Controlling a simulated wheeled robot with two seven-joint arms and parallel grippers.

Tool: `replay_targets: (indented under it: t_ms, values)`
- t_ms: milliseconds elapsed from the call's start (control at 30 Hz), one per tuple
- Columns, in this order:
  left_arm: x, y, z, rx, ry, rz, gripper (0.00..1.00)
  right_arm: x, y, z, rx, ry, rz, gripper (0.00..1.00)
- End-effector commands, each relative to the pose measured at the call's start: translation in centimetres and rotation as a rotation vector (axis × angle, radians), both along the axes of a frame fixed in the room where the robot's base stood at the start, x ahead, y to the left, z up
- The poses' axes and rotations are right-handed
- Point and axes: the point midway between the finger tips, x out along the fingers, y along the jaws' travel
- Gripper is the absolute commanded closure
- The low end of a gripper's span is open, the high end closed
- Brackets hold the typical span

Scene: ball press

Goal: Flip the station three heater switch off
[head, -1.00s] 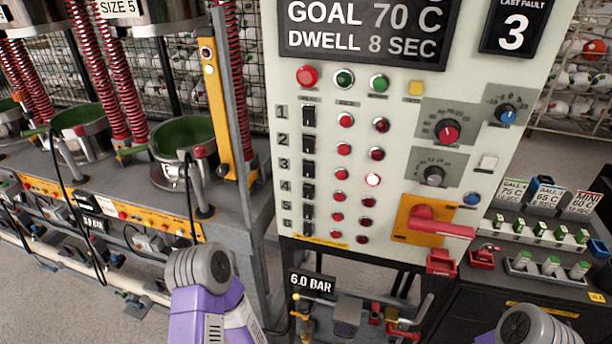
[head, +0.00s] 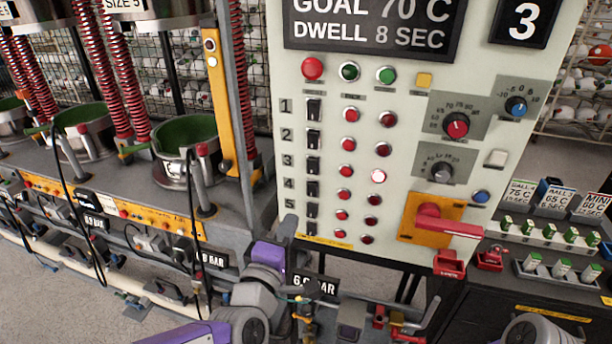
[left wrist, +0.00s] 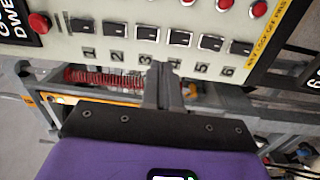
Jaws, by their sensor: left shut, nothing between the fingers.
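The station three heater switch (head: 313,166) is a black rocker beside the number 3 on the pale control panel (head: 445,50). In the left wrist view the switch (left wrist: 147,33) is in the row of rockers near the top, above its number 3. My left gripper (head: 288,228) is shut and empty, at the panel's lower left edge and below the switch in the head view. In the left wrist view its fingertips (left wrist: 164,72) are between the numbers 3 and 4, below the rockers; I cannot tell whether they touch the panel. My right gripper is out of view.
Red lamps stand beside the switches; the right lamp in row three (head: 378,176) is brightly lit. A red handle (head: 445,224) juts out at the lower right. The press station (head: 185,175) with hanging cables is at left, a 6.0 BAR sign (head: 313,286) below.

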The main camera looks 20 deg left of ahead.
Motion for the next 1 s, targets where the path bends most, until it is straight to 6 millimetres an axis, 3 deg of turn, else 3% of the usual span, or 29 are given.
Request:
replay_targets:
  t_ms: [133, 567, 1000]
  values:
    - [-1.2, 0.4, 2.2, -0.058, -0.065, 0.012, 1.00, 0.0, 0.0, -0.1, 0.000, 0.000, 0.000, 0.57]
    - [-1.1, 0.4, 2.5, -0.064, -0.068, 0.013, 1.00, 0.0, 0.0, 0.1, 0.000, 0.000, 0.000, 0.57]
    - [2.4, 0.3, 3.3, -0.061, -0.063, 0.015, 1.00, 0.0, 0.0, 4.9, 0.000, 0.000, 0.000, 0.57]
